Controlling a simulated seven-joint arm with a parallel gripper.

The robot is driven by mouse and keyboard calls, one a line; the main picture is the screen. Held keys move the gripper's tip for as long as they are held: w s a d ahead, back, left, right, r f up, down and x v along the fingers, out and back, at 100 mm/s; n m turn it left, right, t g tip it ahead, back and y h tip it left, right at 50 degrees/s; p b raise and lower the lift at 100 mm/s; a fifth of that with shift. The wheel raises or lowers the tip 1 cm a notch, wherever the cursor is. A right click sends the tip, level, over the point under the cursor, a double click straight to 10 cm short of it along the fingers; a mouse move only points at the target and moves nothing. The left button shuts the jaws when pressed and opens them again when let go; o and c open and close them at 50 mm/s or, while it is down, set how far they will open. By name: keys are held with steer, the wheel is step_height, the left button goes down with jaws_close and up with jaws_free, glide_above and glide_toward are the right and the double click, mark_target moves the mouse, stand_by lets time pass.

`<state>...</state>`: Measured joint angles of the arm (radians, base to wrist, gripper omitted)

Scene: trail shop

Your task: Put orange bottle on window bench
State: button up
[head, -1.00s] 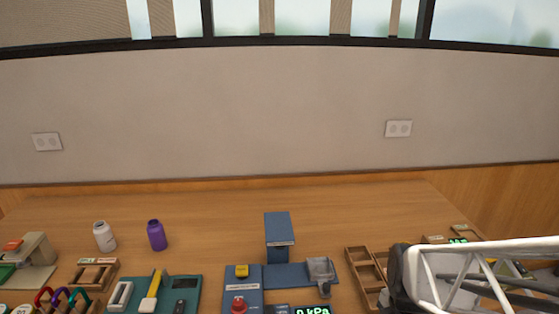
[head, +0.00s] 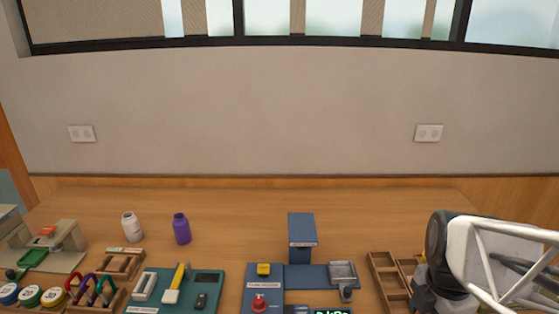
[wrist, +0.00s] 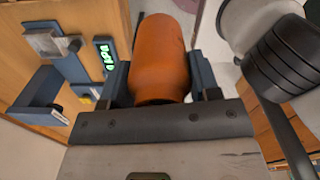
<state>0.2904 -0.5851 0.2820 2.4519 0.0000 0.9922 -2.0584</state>
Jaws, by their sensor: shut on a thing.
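The orange bottle (wrist: 160,60) is between the fingers of my gripper (wrist: 160,88) in the wrist view. The gripper is shut on it, with a blue finger on either side. The bottle does not show in the head view, where only part of my white and grey arm is seen at the lower right. A wooden bench (head: 370,205) runs along the wall below the window. A white bottle (head: 132,227) and a purple bottle (head: 181,228) stand upright on its left part, apart from each other.
A blue press-like device (head: 302,240) with a red knob (head: 259,303) stands at the middle front. A teal tool tray (head: 210,280) and carabiner rack (head: 92,290) are at the left front. A wooden divided tray (head: 384,275) is beside my arm. The bench's back strip is clear.

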steer(key=r, duration=0.1)
steer(key=w+r, duration=0.1)
steer(key=r, duration=0.1)
steer(key=shift+w+a+r, duration=0.1)
steer(key=shift+w, duration=0.15)
steer(key=w+a+r, duration=0.2)
steer(key=w+a, duration=0.4)
steer(key=w, duration=0.4)
steer(key=w+a+r, duration=0.1)
steer(key=w+a, duration=0.5)
steer(key=w, duration=0.5)
steer(key=w+a+r, duration=0.2)
steer(key=w+a, duration=0.4)
steer(key=w, duration=0.4)
steer(key=w+a+f, duration=0.2)
steer(key=w+a, duration=0.3)
steer(key=a, duration=0.4)
steer(key=w+a+f, duration=0.2)
steer(key=w+a, duration=0.3)
steer(key=a, duration=0.4)
steer(key=w+a+f, duration=0.2)
steer(key=w+a, duration=0.2)
steer(key=a, duration=0.6)
step_height(320, 180, down, 11)
steer(key=shift+w+d, duration=0.2)
steer(key=shift+d, duration=0.05)
